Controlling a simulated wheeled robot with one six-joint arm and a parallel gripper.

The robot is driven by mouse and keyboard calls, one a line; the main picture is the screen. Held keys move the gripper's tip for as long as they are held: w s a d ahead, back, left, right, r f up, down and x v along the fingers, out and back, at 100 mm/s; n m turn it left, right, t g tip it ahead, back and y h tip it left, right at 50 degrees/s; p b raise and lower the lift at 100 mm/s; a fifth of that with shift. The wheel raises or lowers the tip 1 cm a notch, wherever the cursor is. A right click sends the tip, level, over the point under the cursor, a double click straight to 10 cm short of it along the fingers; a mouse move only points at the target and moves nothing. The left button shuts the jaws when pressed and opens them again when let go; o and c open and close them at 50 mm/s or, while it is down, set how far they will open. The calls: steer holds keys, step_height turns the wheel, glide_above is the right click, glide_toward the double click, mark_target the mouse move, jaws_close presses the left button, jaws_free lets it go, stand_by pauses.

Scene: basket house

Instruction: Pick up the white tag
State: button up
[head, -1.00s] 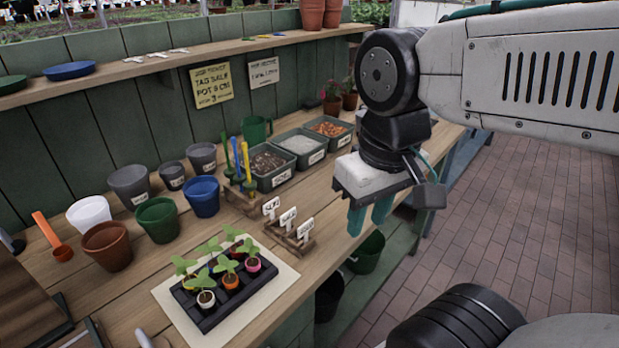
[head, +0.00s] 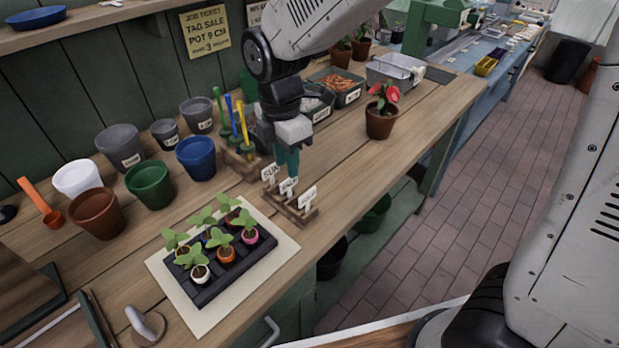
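Three white tags stand upright in a small wooden rack (head: 296,214) near the bench's front edge: a rear-left tag (head: 270,173), a middle tag (head: 288,187) and a front-right tag (head: 307,197). Their dark lettering is too small to read surely. My gripper (head: 286,173) points down over the rack, with its teal fingertips just above and behind the middle tag. The two fingers show a narrow gap, and I see no tag held between them. Whether a fingertip touches a tag I cannot tell.
A black seedling tray (head: 205,291) lies front left of the rack. A wooden holder with upright tools (head: 240,160) stands close on the left. Pots, including a blue pot (head: 196,158), stand farther left. A potted red flower (head: 381,115) stands to the right, with bare bench between.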

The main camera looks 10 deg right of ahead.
mark_target(288, 179)
steer(key=f+n, duration=0.1)
steer(key=f, duration=0.2)
steer(key=f+n, duration=0.1)
steer(key=f, duration=0.3)
steer(key=shift+s+f, duration=0.2)
steer(key=shift+f, duration=0.1)
steer(key=shift+c, duration=0.2)
jaws_close()
